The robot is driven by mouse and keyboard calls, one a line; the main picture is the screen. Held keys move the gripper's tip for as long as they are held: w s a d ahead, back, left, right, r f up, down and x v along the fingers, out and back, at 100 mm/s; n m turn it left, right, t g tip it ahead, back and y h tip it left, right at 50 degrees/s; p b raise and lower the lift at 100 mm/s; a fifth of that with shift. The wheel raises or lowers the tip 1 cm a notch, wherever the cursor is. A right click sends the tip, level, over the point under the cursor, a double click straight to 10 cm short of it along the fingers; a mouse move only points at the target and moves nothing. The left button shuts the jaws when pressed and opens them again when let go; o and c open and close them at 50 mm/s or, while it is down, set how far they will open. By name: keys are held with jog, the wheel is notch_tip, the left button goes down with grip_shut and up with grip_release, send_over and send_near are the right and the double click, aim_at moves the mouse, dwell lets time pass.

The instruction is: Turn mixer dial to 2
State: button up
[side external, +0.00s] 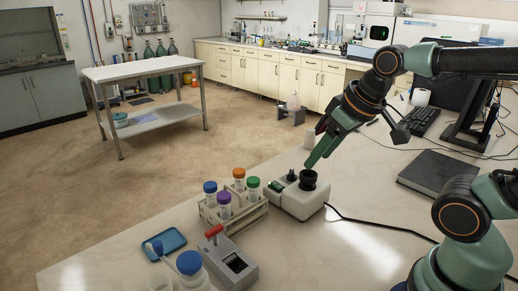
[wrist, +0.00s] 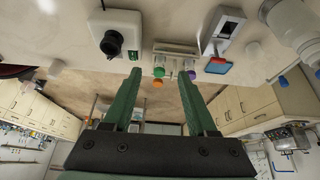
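The mixer (side external: 300,200) is a whitish box on the bench with a black cup (side external: 308,180) on top. A small black knob (side external: 292,176), which looks like the dial, stands beside the cup; its setting is too small to read. In the wrist view the mixer (wrist: 122,22) is at the upper left, with its black cup (wrist: 111,42) facing the camera. My gripper (side external: 311,166) is above the mixer, its fingertips close to the cup in the side view; contact cannot be told. In the wrist view my gripper (wrist: 163,74) is open, with nothing between its green fingers.
A tube rack (side external: 235,212) with colored caps stands left of the mixer. A grey device with a red handle (side external: 230,265), a blue tray (side external: 165,243) and a blue-capped bottle (side external: 190,265) are nearer. A black cable (side external: 375,226) runs right. A dark notebook (side external: 435,171) lies at right.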

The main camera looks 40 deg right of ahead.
jog(key=shift+o, duration=0.2)
jog(key=shift+n+g, duration=0.7)
jog(key=shift+n, duration=0.2)
jog(key=w, duration=0.1)
jog(key=w+d+r, duration=0.1)
jog(key=w, duration=0.1)
jog(key=w+d, duration=0.1)
jog(key=shift+w+d+r, duration=0.15)
jog(key=shift+w+r, duration=0.1)
jog(key=shift+r, duration=0.1)
jog(key=n+g, duration=0.4)
jog(key=n, duration=0.3)
send_over(292, 172)
notch_tip(292, 172, down, 9)
notch_tip(292, 172, down, 12)
jog(key=shift+d+r, duration=0.1)
jog(key=shift+r, duration=0.1)
grip_shut()
